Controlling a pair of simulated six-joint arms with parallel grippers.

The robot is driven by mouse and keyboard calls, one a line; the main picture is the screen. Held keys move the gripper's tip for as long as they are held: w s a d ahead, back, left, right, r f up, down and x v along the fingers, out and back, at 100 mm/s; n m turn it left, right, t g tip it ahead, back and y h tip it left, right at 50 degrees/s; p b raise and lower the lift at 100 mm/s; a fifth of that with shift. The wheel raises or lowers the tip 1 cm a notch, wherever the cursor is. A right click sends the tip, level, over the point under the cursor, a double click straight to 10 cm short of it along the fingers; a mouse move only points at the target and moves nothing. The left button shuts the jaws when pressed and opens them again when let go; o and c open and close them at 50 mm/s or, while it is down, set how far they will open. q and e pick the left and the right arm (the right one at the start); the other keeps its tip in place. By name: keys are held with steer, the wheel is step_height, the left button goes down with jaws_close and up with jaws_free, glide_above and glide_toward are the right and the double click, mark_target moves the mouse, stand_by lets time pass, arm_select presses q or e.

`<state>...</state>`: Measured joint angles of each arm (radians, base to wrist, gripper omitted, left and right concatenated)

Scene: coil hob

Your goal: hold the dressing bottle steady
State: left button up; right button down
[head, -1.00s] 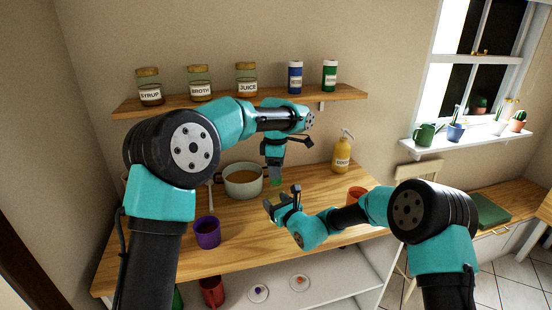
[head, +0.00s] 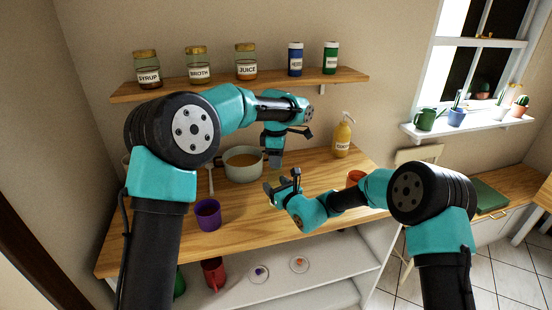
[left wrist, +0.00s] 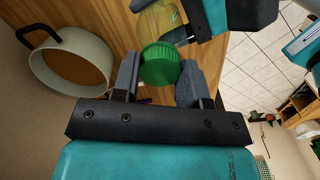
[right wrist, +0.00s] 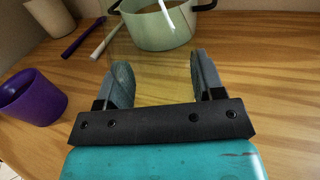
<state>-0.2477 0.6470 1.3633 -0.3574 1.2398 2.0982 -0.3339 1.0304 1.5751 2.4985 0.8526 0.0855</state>
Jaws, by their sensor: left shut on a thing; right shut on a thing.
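The dressing bottle (left wrist: 158,22) has a clear, yellowish body and a ribbed green cap (left wrist: 160,65). My left gripper (head: 275,164) is shut on the cap, with a finger on each side in the left wrist view (left wrist: 158,80). My right gripper (head: 282,187) is shut on the see-through body, which shows faintly between its fingers in the right wrist view (right wrist: 160,82). One right fingertip also shows beside the bottle in the left wrist view (left wrist: 188,35). In the head view the bottle is mostly hidden by my grippers. I cannot tell whether its base touches the counter.
A pot of brown liquid (head: 243,164) stands behind my grippers, with utensils (right wrist: 97,40) near it. A purple cup (head: 207,214) is to the left and an orange cup (head: 355,178) to the right. A yellow pump bottle (head: 342,138) stands at the back. The front counter is clear.

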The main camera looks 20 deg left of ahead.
arm_select(q)
steer(key=shift+c, duration=0.9)
steer(key=m, duration=2.1)
steer(key=shift+f+m, duration=0.1)
steer(key=shift+m, duration=0.2)
steer(key=m, duration=0.3)
steer(key=shift+m, duration=0.4)
steer(key=m, duration=0.3)
steer(key=shift+m, duration=0.4)
steer(key=m, duration=0.3)
steer(key=shift+m, duration=0.3)
steer(key=m, duration=0.4)
steer(key=shift+m, duration=0.3)
steer(key=o, duration=1)
